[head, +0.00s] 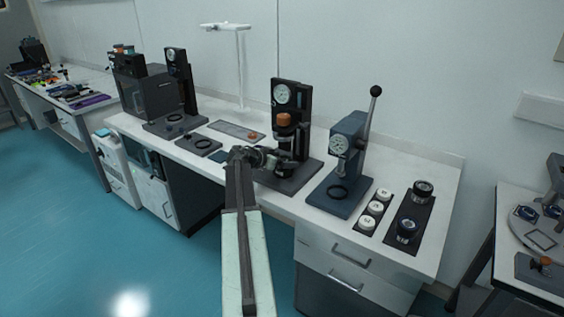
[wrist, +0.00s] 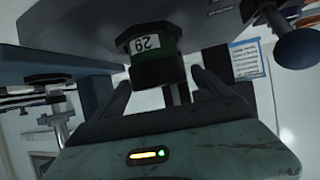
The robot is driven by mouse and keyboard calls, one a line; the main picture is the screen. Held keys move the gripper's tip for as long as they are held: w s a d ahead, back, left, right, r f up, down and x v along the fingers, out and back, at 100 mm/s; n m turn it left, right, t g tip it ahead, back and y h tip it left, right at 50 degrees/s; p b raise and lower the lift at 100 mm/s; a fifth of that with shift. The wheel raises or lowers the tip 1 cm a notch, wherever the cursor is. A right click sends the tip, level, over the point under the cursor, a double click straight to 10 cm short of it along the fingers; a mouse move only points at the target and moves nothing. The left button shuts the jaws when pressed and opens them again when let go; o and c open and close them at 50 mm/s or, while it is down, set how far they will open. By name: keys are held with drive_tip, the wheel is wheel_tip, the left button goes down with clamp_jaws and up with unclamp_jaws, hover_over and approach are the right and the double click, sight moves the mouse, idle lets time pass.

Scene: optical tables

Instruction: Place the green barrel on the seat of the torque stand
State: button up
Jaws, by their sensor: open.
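The green barrel (wrist: 155,45), with dark bands and a white number label, is near the middle of the wrist view, against a dark surface at the top. My gripper (wrist: 160,82) is open, with one finger on each side of the barrel's near end; I cannot tell whether they touch it. In the head view my gripper (head: 270,160) is beside the black dial stand (head: 299,145) with an orange knob (head: 284,119). I cannot tell for certain which stand is the torque stand, and its seat is not clear.
A blue-grey lever press (head: 344,165) with a ring on its base stands to the right. Several white round pieces (head: 374,209) and a mat with two dark barrels (head: 408,228) lie farther right. Another black dial stand (head: 179,95) and a dark cabinet (head: 146,97) stand at left.

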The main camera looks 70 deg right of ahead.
drive_tip(key=p+v, duration=0.4)
drive_tip(key=v, duration=0.8)
drive_tip(key=shift+p, duration=0.4)
drive_tip(key=w+a+f+n+t+y, duration=0.2)
drive_tip(key=w+a+f+n, duration=0.15)
drive_tip(key=w+a, duration=0.55)
drive_tip(key=w+a+f+n+t+y, duration=0.1)
drive_tip(key=w+a+f+n, duration=0.3)
drive_tip(key=a, duration=0.9)
drive_tip(key=w+a+f+n+t+y, duration=0.2)
drive_tip(key=w+a+n, duration=0.2)
drive_tip(key=w+a, duration=0.55)
drive_tip(key=a+f+n+y, duration=0.2)
drive_tip(key=a+n, duration=0.4)
drive_tip(key=a, duration=1.3)
drive_tip(key=a+f+n+y, duration=0.1)
drive_tip(key=a+n+y, duration=0.3)
drive_tip(key=a, duration=1.6)
drive_tip(key=shift+s+a+f+n+t+y, duration=0.2)
drive_tip(key=shift+s+f+n+t+y, duration=0.15)
drive_tip(key=shift+n, duration=0.5)
drive_tip(key=shift+c, duration=0.4)
